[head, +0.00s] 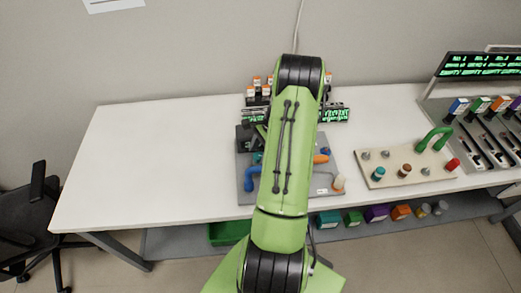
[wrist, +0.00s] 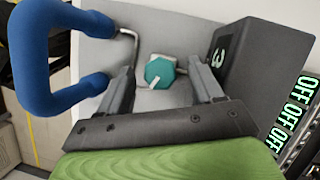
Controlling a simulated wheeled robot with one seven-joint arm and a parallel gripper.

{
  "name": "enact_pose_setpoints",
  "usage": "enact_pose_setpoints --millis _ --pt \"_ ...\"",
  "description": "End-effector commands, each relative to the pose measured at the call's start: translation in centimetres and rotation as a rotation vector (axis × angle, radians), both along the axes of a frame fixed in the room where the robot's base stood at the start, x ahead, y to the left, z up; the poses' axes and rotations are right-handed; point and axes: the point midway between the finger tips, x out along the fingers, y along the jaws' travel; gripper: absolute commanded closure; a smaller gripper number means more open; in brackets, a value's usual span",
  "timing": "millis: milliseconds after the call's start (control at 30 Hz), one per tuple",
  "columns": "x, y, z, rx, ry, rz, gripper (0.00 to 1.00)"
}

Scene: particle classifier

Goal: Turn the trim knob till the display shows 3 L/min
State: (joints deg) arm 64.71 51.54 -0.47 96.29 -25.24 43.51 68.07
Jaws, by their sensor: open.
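The trim knob (wrist: 160,72) is a teal faceted knob with a white mark on its face; it sits on a pale grey panel in the wrist view. My gripper (wrist: 161,67) is open, with one finger on each side of the knob and visible gaps between. The dark display box (wrist: 262,62) stands right of the knob and shows a green 3, turned sideways in this view.
A blue handle (wrist: 45,62) on a metal bar rises close to my left finger. Green OFF readouts (wrist: 292,112) show at the right. The head view shows a white table (head: 130,160), free at its left, and a beige board (head: 405,165) with knobs and a green handle at right.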

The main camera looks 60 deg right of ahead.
Motion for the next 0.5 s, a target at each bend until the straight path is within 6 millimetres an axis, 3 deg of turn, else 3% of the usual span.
enact_pose_setpoints --millis 167,500 --pt "-0.4 -0.9 2.2 -0.005 -0.002 -0.003 0.34" --pt "-2.1 -4.2 11.2 -0.005 -0.003 -0.003 0.34"
